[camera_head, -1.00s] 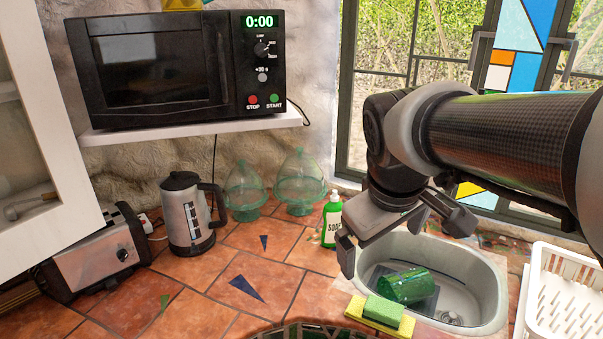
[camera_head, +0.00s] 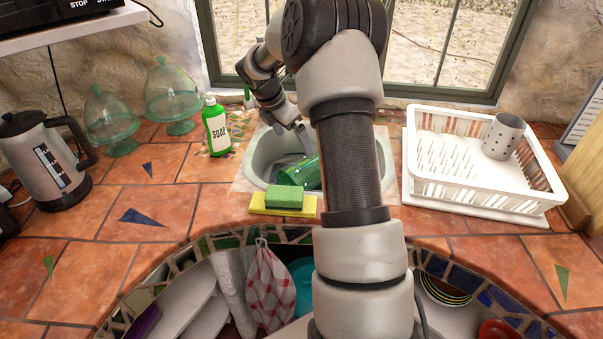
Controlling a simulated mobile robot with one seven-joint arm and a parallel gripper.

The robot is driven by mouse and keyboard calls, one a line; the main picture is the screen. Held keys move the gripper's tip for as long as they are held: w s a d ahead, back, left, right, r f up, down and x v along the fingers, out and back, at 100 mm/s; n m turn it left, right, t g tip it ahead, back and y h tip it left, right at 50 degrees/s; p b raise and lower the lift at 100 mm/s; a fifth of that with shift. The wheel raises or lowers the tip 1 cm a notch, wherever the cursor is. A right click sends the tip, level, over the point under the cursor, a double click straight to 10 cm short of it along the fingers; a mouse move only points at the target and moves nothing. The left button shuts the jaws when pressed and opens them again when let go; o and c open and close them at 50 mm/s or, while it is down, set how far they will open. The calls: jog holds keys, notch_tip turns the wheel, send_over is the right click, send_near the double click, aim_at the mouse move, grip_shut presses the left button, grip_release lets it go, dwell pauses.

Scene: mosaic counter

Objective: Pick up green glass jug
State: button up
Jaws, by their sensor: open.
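The green glass jug (camera_head: 298,174) lies on its side in the sink (camera_head: 257,160). My arm hides its right part and much of the sink. My gripper (camera_head: 303,142) reaches down over the sink from behind, just above the jug. One finger shows close to the jug's upper edge; the other is hidden or hard to make out. The gripper is open, and I cannot tell whether it touches the jug.
A green sponge (camera_head: 284,197) on a yellow cloth (camera_head: 258,205) lies at the sink's front edge. A soap bottle (camera_head: 217,130) stands left of the sink. A white dish rack (camera_head: 450,183) stands right. Glass domed stands (camera_head: 110,122) and a kettle (camera_head: 45,165) are further left.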

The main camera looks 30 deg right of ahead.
aim_at(301, 175)
jog(key=b+x, duration=0.1)
jog(key=x, duration=1.1)
jog(key=shift+w+f, duration=0.1)
jog(key=shift+f, duration=0.2)
jog(key=shift+w+b+x, duration=0.2)
jog(key=shift+b+x, duration=0.1)
jog(key=shift+x, duration=2.4)
jog(key=shift+a+f, duration=0.2)
jog(key=shift+f, duration=0.1)
jog(key=c, duration=1.3)
